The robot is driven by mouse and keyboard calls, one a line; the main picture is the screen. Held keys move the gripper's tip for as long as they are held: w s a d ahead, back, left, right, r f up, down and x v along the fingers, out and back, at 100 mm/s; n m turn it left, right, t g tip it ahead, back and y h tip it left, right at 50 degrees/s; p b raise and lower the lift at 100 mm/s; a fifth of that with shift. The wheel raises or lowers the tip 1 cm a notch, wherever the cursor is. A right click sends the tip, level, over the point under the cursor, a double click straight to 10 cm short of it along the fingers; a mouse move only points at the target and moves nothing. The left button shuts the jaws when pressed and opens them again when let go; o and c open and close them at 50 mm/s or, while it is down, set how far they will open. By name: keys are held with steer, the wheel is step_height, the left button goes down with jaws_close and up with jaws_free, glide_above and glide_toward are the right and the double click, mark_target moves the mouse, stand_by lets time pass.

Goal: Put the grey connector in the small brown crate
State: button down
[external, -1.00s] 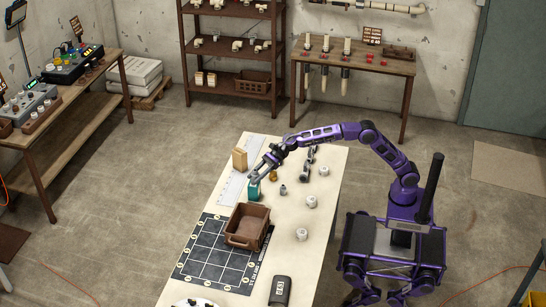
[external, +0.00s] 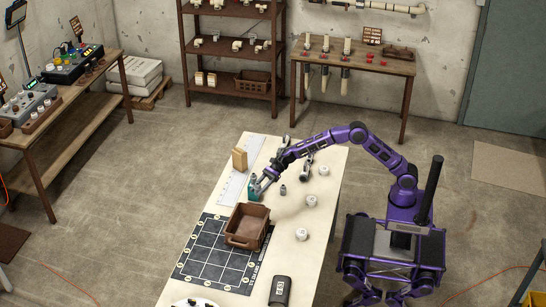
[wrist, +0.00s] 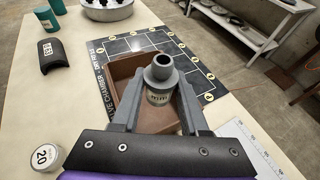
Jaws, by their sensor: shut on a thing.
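The grey connector (wrist: 162,72) sits between the two fingers of my gripper (wrist: 157,90) in the wrist view. It has a hollow round top and a pale label lower down. The fingers are shut on it. The small brown crate (wrist: 124,72) is behind and below it in that view, partly hidden by the fingers and connector. In the external view my gripper (external: 258,188) is just beyond the far side of the crate (external: 238,239), beside a teal block (external: 251,184). The connector is hard to make out there.
The crate stands on a dark gridded mat (external: 204,250) on the pale table (external: 318,222). A wooden block (external: 239,158), small fittings, white round pieces (external: 302,234) and a black labelled piece (external: 279,291) stand around. The table's right side has clear patches.

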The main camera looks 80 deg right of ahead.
step_height(320, 180, down, 7)
steer(key=shift+b, duration=0.45)
steer(key=shift+f, duration=0.15)
steer(key=shift+f+b, duration=0.4)
steer(key=shift+b, duration=0.1)
steer(key=shift+f+b, duration=0.2)
steer(key=shift+b, duration=0.1)
steer(key=shift+c, duration=2.1)
jaws_free()
steer(key=shift+r, duration=0.15)
steer(key=p+v, duration=0.1)
steer(key=v, duration=1.1)
steer(key=shift+r, duration=0.5)
